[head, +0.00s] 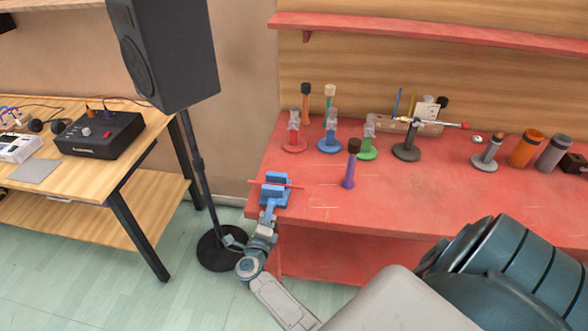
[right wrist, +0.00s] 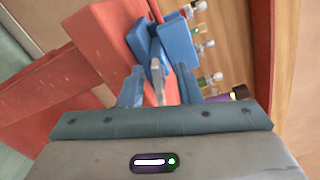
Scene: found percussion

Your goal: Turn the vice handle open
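The blue vice (head: 275,190) sits at the left front corner of the red workbench. A thin red bar (head: 291,185) lies across its jaws. In the right wrist view the vice (right wrist: 178,40) is straight ahead, with its grey handle (right wrist: 158,84) pointing toward me. My right gripper (head: 266,216) is just in front of the vice. In the right wrist view its fingers (right wrist: 158,78) stand open on either side of the handle, with gaps showing. Whether the fingertips touch the vice is hard to tell. My left gripper is not in view.
Left of the bench a black speaker (head: 165,45) stands on a pole with a round base (head: 218,250). A wooden table (head: 107,165) with electronics is further left.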

